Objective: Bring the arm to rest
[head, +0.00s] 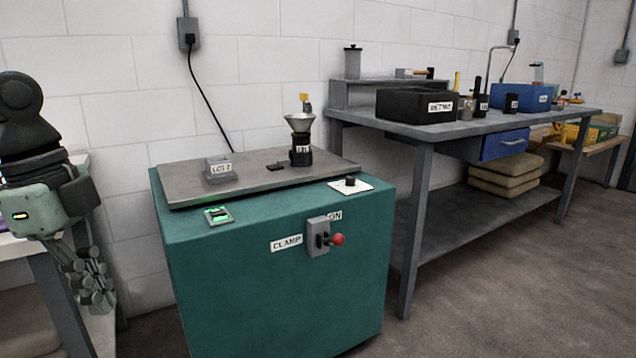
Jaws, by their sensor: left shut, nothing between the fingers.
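My left arm hangs down at the left edge of the head view. Its gripper (95,297) points downward, shut and empty, with its fingers close together. It is to the left of the teal cabinet (270,285), apart from it, and in front of a table at the left edge. My right gripper is not in view.
The cabinet top (185,192) bears a grey block (219,170) and a dark cup with a funnel (301,125). A CLAMP lever with a red knob (337,239) juts from its front. A workbench (470,127) with a black bin (408,106) stands right. Floor is clear at lower right.

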